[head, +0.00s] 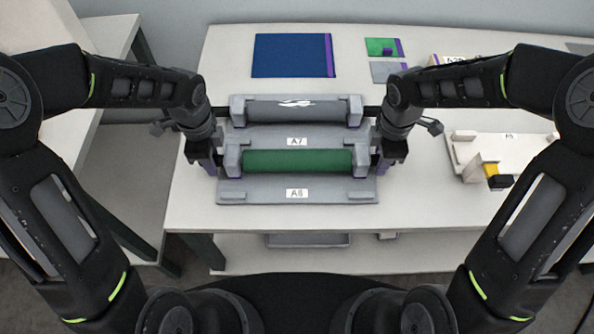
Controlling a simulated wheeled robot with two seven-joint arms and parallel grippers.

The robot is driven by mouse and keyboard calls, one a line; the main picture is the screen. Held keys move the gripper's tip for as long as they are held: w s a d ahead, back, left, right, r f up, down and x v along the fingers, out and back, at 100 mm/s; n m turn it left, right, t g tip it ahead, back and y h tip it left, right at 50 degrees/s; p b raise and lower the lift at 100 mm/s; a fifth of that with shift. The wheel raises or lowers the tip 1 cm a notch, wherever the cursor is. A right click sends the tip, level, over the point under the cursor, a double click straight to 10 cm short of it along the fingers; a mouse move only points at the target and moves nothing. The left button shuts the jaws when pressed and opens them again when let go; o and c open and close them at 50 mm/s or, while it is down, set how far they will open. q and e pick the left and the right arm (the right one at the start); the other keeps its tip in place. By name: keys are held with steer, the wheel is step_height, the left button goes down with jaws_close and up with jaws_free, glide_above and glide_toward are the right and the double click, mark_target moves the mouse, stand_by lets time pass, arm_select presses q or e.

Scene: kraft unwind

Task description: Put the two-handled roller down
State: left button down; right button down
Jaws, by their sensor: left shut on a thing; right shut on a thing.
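A green roller (297,162) lies level between the two end posts of the front grey cradle (340,193), labelled A6. It sits in or just above the post notches; I cannot tell if it touches them. My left gripper (214,160) is shut at the roller's left end, just outside the left post. My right gripper (380,160) is shut at its right end, just outside the right post. The handles themselves are mostly hidden by the grippers. A dark grey roller (270,111) with a white mark rests in the rear cradle (250,141), labelled A7.
The cradles stand on a pale table (420,208). A blue panel (290,55) with a purple edge and small green (378,46) and grey (384,72) pieces lie behind. A pale fixture (510,153) with a yellow-black part (494,174) stands at right. The table's front left is clear.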

arm_select(q)
steer(key=c, duration=1.2)
jaws_free()
steer(key=shift+c, duration=0.2)
arm_select(e)
steer(key=c, duration=1.2)
jaws_free()
steer(key=shift+c, duration=0.2)
arm_select(q)
steer(key=shift+r, duration=0.1)
step_height(320, 180, up, 12)
arm_select(e)
step_height(320, 180, up, 12)
arm_select(q)
steer(key=shift+s, duration=0.15)
arm_select(e)
steer(key=shift+s, duration=0.15)
